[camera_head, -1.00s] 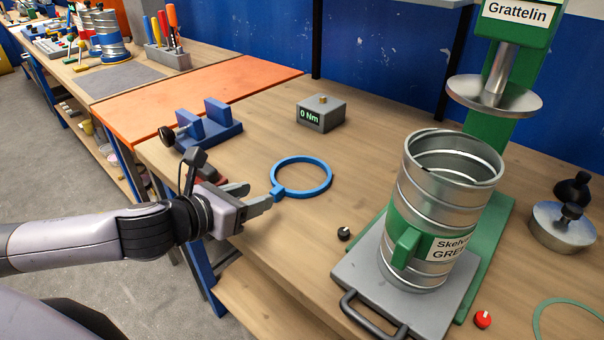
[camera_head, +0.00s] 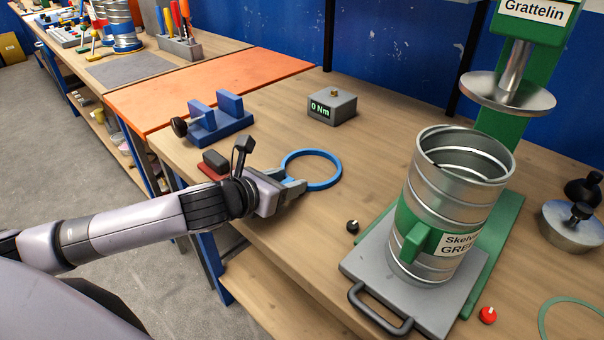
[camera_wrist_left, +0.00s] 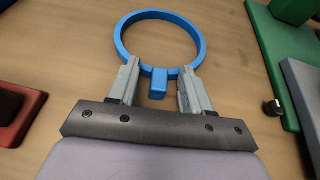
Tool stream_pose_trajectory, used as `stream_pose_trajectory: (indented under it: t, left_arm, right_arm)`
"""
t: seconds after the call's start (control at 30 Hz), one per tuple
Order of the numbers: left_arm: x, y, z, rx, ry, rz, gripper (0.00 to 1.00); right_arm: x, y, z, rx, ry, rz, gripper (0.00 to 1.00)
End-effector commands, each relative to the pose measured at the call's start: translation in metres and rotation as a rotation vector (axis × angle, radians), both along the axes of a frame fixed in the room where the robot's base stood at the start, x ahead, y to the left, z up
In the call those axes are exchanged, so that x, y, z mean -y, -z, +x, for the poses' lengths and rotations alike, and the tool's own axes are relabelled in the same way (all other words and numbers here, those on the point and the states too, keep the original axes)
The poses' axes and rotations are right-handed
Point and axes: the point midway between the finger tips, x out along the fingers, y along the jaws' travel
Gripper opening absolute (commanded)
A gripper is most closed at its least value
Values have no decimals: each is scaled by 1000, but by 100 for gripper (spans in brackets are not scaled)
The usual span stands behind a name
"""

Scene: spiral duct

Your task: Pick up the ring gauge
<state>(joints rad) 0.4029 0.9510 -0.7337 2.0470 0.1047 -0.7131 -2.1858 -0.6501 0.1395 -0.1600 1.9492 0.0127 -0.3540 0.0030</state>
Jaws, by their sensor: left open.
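The ring gauge is a blue ring (camera_head: 336,170) with a small block-shaped tab. It lies on the wooden bench in the head view, left of the metal duct. In the left wrist view the ring (camera_wrist_left: 201,40) is ahead of my left gripper, and its tab (camera_wrist_left: 158,84) sits between the two fingers, with gaps on both sides. My left gripper (camera_head: 291,190) is open at the near side of the ring; it also shows in the wrist view (camera_wrist_left: 157,82). In the head view the gripper partly hides the tab. My right gripper is not in view.
A blue clamp block (camera_head: 220,122) and a red-and-black item (camera_head: 214,163) lie left of the ring. A grey box reading 0 Nm (camera_head: 332,106) stands behind it. The metal duct (camera_head: 455,200) stands on a grey plate (camera_head: 362,268) at right. A small black knob (camera_head: 352,226) lies between.

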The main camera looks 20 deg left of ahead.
Motion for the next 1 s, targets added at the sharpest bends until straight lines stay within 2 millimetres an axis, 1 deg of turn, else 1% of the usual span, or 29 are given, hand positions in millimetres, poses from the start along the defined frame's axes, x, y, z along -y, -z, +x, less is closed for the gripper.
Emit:
stream_pose_trajectory:
  t: [0.07, 0.1, 0.17, 0.2, 0.23, 0.57, 0.67, 0.77, 0.87, 1.0]
  left_arm:
    - [0, 0, 0, 0, 0, 0, 49]
    - [0, 0, 0, 0, 0, 0, 42]
    - [0, 0, 0, 0, 0, 0, 23]
    - [0, 0, 0, 0, 0, 0, 10]
    - [0, 0, 0, 0, 0, 0, 0]
    - [0, -1, 0, 2, 0, 0, 0]
    - [0, -5, 0, 2, 0, 0, 0]
    - [0, -14, 0, 5, 1, 1, 0]
    - [0, -29, 1, 8, 0, 1, 0]
    - [-1, -57, 1, 9, 0, 1, 0]
  right_arm:
    - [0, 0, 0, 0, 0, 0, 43]
    - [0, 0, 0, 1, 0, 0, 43]
    - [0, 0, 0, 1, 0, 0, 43]
    - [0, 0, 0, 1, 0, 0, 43]
    - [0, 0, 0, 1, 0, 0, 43]
    - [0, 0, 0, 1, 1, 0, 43]
    - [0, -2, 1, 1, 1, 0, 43]
    - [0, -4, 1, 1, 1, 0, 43]
    - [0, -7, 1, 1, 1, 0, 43]
    - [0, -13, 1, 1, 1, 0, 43]
